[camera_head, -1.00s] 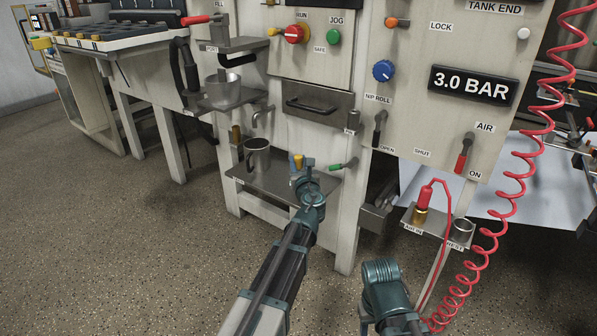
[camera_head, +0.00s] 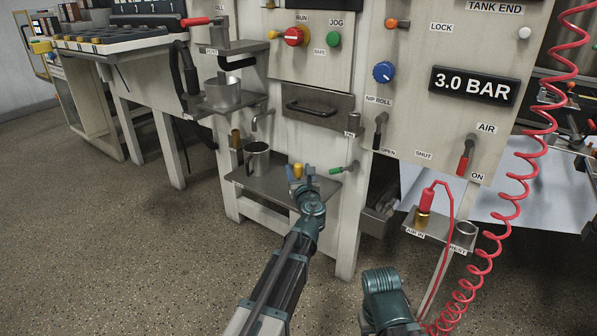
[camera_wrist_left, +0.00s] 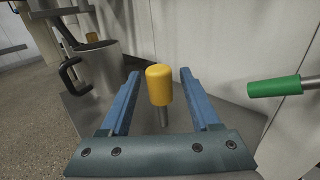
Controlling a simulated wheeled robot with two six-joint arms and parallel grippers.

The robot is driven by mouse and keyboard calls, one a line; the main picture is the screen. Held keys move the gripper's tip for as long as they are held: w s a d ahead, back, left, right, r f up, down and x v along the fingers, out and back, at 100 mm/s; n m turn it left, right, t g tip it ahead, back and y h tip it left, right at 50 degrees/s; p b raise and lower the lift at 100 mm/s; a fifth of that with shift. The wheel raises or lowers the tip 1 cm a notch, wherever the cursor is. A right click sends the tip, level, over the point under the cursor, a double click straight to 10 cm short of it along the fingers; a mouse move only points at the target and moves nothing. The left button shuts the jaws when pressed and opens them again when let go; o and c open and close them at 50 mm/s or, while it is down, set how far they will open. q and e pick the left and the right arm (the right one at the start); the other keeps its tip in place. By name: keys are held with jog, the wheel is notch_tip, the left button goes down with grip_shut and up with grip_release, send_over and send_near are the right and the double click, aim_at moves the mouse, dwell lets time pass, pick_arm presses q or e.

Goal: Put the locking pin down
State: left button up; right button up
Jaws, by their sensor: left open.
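The locking pin has a yellow cap on a thin grey shaft. In the left wrist view the locking pin (camera_wrist_left: 160,86) stands upright between the two blue fingers of my left gripper (camera_wrist_left: 160,100), with a gap on each side. In the head view the pin's yellow cap (camera_head: 298,170) shows just beyond my left gripper (camera_head: 301,180), over the grey metal shelf (camera_head: 262,182). My left gripper is open and not touching the pin. My right gripper is not in view; only part of that arm shows at bottom centre.
A metal mug (camera_head: 257,159) stands on the shelf, left of the pin; it also shows in the left wrist view (camera_wrist_left: 92,75). A green-handled lever (camera_head: 337,170) sticks out to the right of the pin. The machine's panel rises behind the shelf. A coiled red hose (camera_head: 507,190) hangs at right.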

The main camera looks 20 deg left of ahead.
pick_arm(q)
jog(key=shift+r, duration=0.3)
jog(key=v, duration=1.2)
jog(key=shift+f, duration=0.1)
jog(key=s+f+n+g+p, duration=0.2)
jog(key=s+n+g+p, duration=0.8)
jog(key=n, duration=0.7)
jog(key=s+d+n+g+h+p, duration=0.65)
jog(key=s+d+n+p, duration=0.45)
jog(key=s, duration=0.6)
notch_tip(320, 180, up, 37)
jog(key=d+p, duration=0.1)
jog(key=p, duration=3.4)
jog(key=shift+w+f+m+p, duration=0.2)
jog(key=shift+w+m+p, duration=0.1)
jog(key=shift+w+m, duration=0.15)
